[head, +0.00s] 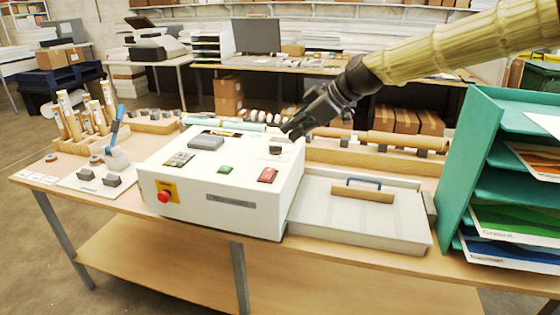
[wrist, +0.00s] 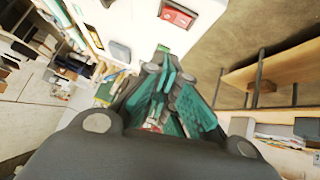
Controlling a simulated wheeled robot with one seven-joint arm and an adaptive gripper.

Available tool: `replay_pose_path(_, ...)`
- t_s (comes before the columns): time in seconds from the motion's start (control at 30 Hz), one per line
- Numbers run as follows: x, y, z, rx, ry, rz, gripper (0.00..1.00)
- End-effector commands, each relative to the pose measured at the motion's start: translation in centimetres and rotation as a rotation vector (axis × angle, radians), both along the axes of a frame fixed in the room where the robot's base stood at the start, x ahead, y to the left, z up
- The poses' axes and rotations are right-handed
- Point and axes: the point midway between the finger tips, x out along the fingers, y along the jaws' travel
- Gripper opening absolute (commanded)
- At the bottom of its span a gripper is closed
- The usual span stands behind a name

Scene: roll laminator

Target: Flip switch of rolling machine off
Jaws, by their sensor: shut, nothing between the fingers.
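The rolling machine (head: 222,205) is a white box on the wooden table. Its sloped top carries a red rocker switch (head: 268,175), a small green button (head: 225,169), a keypad (head: 179,159) and a dark knob (head: 275,150). A red stop button (head: 164,196) on a yellow plate is on the front. My gripper (head: 288,130) is shut and empty, above the back right of the machine's top, behind the red switch. In the wrist view, the red switch (wrist: 178,14) shows beyond the fingers (wrist: 160,75), apart from them. I cannot tell the switch's position.
A pale lidded tray (head: 350,220) with a blue handle adjoins the machine's right side. A teal paper rack (head: 490,165) stands at the table's right end. A blue-handled device (head: 117,135) and several rolls (head: 72,115) are at left. Long rolls lie behind the machine.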

Motion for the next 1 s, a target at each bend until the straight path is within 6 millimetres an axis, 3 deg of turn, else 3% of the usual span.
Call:
replay_pose_path(0.47,0.3,0.4,-0.3,0.0,-0.001,-0.001,0.0)
replay_pose_path(1.0,2.5,4.8,-5.1,-0.001,0.002,0.0,0.0)
